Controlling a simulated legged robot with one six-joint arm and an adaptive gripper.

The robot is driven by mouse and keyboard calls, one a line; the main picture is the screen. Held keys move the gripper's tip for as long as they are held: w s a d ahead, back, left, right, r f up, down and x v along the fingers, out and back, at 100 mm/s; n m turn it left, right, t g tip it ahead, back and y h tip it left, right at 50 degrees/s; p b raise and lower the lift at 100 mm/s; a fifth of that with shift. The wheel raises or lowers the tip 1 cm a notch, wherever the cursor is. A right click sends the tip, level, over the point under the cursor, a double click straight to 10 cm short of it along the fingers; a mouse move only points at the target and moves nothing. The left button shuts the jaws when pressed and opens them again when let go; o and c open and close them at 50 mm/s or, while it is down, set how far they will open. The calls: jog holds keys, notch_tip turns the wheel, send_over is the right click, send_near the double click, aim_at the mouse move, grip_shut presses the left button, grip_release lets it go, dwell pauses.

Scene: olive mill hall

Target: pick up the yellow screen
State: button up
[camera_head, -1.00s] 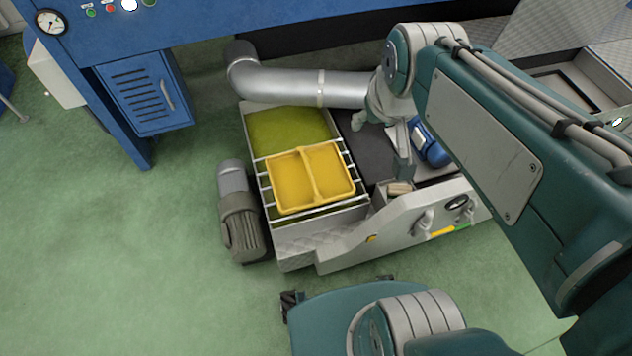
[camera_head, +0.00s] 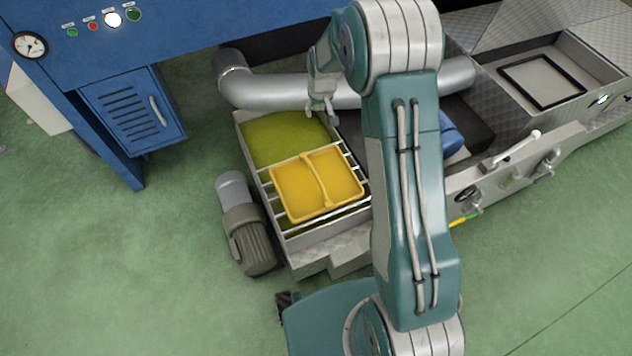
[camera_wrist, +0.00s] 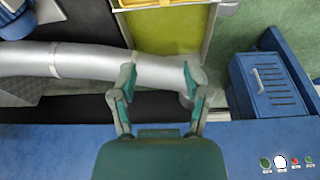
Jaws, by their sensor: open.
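The yellow screen (camera_head: 291,190), a shallow frame with a raised middle bar and two panels, lies on pale metal bars across a trough of green paste (camera_head: 283,138). In the wrist view only a strip of the yellow screen (camera_wrist: 150,3) shows at the top edge. My gripper (camera_head: 322,108) is beyond the screen, near the trough's far right corner, apart from the screen. In the wrist view my gripper (camera_wrist: 159,78) is open, with nothing between its fingers; the silver pipe shows behind them.
The silver pipe (camera_head: 270,88) runs behind the trough. A blue machine (camera_head: 200,35) with a cabinet (camera_head: 133,110) stands at the back left. A grey motor (camera_head: 246,225) sits left of the trough. A valve panel (camera_head: 510,175) is at right. Green floor at left is clear.

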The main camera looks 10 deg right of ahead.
send_over(316, 173)
jog(key=s+x, duration=0.2)
jog(key=x, duration=0.7)
jog(key=shift+n+g, duration=0.3)
jog(key=shift+g, duration=0.3)
jog(key=f, duration=2.1)
jog(key=shift+s+d+f, duration=0.25)
jog(key=f, duration=0.6)
jog(key=shift+w+a, duration=0.2)
jog(key=shift+a, duration=0.1)
jog(key=shift+d, duration=0.1)
grip_shut()
